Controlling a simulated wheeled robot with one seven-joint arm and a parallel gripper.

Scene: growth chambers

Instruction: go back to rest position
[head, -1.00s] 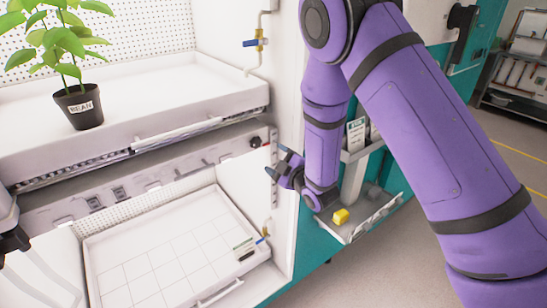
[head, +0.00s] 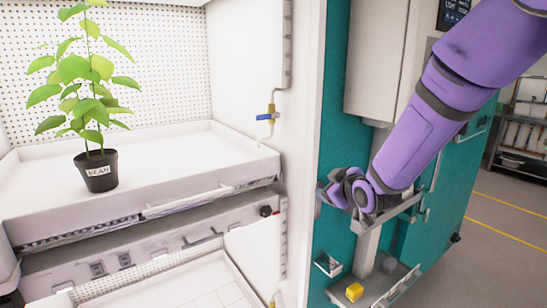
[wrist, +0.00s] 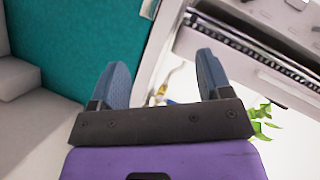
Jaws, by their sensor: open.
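My gripper (wrist: 160,85) is open and empty in the wrist view, its two blue-grey fingers wide apart. Between and beyond the fingers are the white chamber edge and a teal panel (wrist: 85,40). In the head view my purple arm comes down from the upper right. Its wrist end is in front of the teal side panel (head: 338,130), right of the chamber opening. The fingertips are hard to make out there.
A potted plant labelled BEAN (head: 98,172) stands on the upper white tray (head: 200,165). A lower tray (head: 205,285) shows below. A small shelf (head: 385,290) with a yellow block (head: 354,291) is below my arm. Open floor (head: 490,260) lies at right.

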